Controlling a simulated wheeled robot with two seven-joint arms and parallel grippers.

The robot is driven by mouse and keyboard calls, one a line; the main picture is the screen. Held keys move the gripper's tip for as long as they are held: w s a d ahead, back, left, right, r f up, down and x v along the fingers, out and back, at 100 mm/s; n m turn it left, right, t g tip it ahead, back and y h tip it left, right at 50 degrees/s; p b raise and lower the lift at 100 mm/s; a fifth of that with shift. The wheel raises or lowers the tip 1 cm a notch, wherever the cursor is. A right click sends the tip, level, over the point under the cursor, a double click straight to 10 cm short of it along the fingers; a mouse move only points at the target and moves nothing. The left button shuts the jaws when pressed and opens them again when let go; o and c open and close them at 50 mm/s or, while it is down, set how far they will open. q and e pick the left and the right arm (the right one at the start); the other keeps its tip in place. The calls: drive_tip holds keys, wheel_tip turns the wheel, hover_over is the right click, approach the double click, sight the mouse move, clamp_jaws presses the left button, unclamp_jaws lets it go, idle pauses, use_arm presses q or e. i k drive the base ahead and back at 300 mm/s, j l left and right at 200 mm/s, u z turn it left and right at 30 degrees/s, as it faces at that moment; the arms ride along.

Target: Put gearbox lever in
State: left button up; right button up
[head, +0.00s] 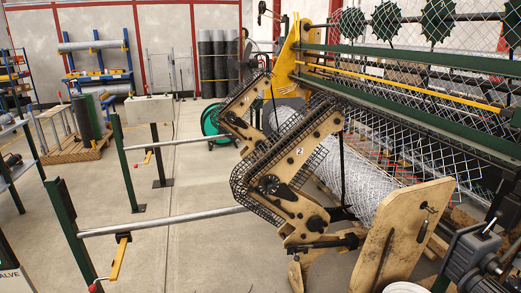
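Neither of my grippers is in view. A grey motor or gearbox unit (476,258) stands at the lower right, cut off by the frame edge. A short dark lever-like part (492,222) sticks up from it. A yellow lever with a red knob (119,258) hangs from a green post frame at the lower left. A similar, smaller yellow lever (148,157) hangs farther back. I cannot tell which of these is the gearbox lever, or whether it is in or out.
The chainlink machine (430,135) fills the right side, with wooden side plates (400,235) and a mesh roll (370,195). Green posts with metal rails (165,222) stand at left. A green hose reel (209,122) is behind. Concrete floor (185,185) is clear between the rails and machine.

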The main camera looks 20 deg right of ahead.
sight(497, 214)
drive_tip(key=l+u, duration=0.3)
drive_tip(key=l, duration=0.3)
drive_tip(key=l+u, duration=0.3)
drive_tip(key=l, duration=0.3)
drive_tip(key=k+l+u, duration=0.1)
drive_tip(key=l+u, duration=0.2)
drive_tip(key=l, duration=0.3)
drive_tip(key=l+z, duration=0.25)
drive_tip(key=i+l+z, duration=0.2)
drive_tip(key=l, duration=0.2)
drive_tip(key=l+z, duration=0.2)
drive_tip(key=z, duration=1.55)
